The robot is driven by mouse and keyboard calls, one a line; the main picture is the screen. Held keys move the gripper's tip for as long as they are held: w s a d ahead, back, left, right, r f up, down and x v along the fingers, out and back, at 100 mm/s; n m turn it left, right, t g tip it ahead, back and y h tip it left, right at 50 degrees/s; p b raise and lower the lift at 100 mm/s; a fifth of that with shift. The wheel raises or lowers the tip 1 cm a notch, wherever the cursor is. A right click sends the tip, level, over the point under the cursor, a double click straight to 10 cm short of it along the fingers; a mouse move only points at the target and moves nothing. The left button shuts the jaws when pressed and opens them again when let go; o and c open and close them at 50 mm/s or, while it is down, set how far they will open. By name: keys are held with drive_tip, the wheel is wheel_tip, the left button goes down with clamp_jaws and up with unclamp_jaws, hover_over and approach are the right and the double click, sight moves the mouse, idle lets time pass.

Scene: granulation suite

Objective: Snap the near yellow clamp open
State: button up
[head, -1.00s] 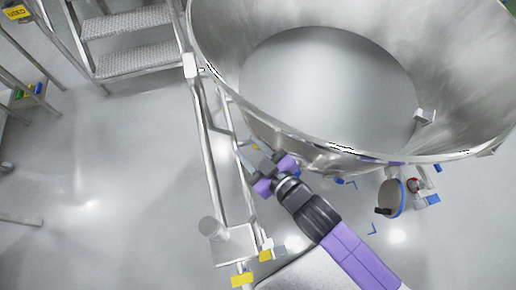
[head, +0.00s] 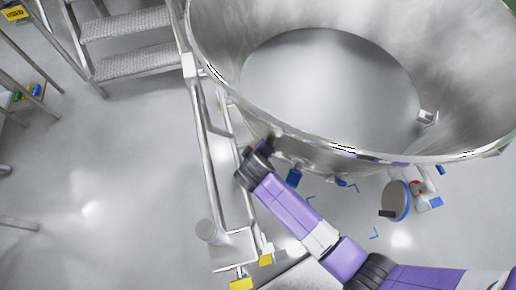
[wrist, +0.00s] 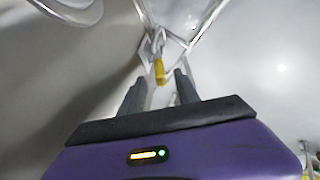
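A yellow clamp handle (wrist: 159,71) shows in the wrist view, on a bright metal fitting (wrist: 152,46). It lies ahead of my gripper, in line with the gap between the fingers. My gripper (wrist: 161,82) has its two dark fingers apart with nothing visibly held; I cannot tell how far the clamp is from the tips. In the head view my gripper (head: 263,147) is at the lower left rim of the big steel vessel, partly hidden by my wrist. The clamp beside it is not clear there.
The steel bowl (head: 222,77) fills the upper right. A metal rail frame (head: 205,150) with yellow-marked feet (head: 241,284) stands left of my arm. Steps (head: 130,65) are at the upper left. A round hatch (head: 395,201) hangs at the right.

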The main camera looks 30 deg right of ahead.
drive_tip(key=shift+x, duration=2.5)
drive_tip(key=shift+w, duration=0.1)
clamp_jaws()
